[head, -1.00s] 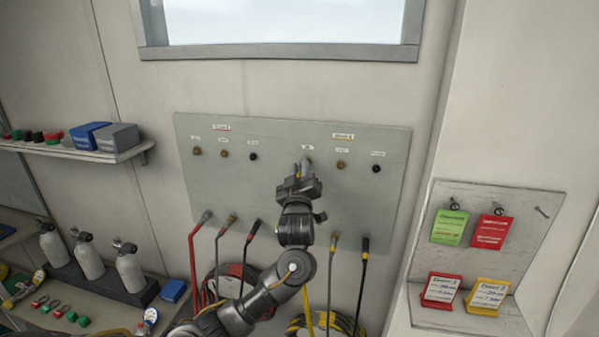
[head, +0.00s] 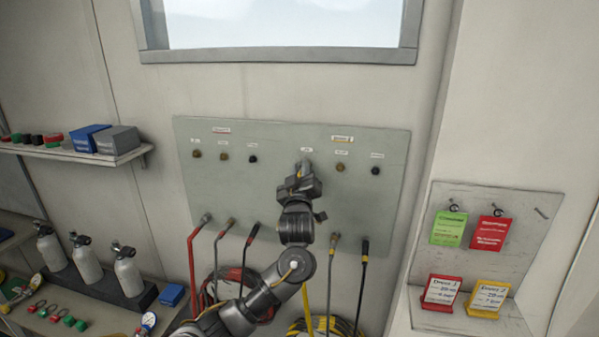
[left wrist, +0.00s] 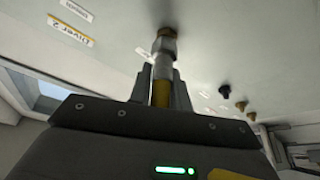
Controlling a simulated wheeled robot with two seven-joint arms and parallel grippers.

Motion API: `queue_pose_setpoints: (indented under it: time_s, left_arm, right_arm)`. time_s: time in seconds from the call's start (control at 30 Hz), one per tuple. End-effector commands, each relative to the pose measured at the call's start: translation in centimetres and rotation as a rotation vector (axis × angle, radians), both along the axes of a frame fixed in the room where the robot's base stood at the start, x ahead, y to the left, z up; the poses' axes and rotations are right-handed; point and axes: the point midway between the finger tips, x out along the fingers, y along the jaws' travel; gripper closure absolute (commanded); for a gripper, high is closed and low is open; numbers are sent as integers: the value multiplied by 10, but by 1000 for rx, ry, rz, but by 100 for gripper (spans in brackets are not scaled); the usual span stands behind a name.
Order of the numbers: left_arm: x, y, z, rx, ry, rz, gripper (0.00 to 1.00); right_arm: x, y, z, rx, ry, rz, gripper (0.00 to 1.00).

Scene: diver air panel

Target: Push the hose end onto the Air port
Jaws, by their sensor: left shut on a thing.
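My left gripper (head: 299,181) is shut on a hose end (head: 306,167) in front of the grey-green panel (head: 230,180). In the left wrist view the hose end is a metal fitting (left wrist: 164,48) with a yellow-brown part (left wrist: 160,93) between the fingers (left wrist: 160,88). Its tip meets the panel face, and the Air port under the Diver 2 label (head: 342,138) is hidden behind it. I cannot tell how deeply it is seated. My right gripper is in neither view.
Brass and black ports (head: 340,167) sit either side on the panel. Several other hoses (head: 362,250) hang below it, with coiled hoses (head: 325,325) lower down. A shelf (head: 100,155) and cylinders (head: 85,258) stand left; a tag board (head: 520,245) is at right.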

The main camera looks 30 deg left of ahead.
Motion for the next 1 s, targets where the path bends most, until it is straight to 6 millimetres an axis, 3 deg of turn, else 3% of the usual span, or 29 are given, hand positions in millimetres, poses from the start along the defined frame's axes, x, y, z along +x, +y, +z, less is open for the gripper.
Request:
queue_pose_setpoints:
  time_s: [0.47,0.5,0.67,1.0]
  left_arm:
    - [0,2,5,2,-8,2,100]
    - [0,2,5,2,-7,3,76]
    - [0,1,3,1,-6,2,56]
    - [-3,-2,-2,-1,-3,0,56]
  right_arm:
    - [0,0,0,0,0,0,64]
    - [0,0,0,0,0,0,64]
    - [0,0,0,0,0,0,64]
    - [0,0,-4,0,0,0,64]
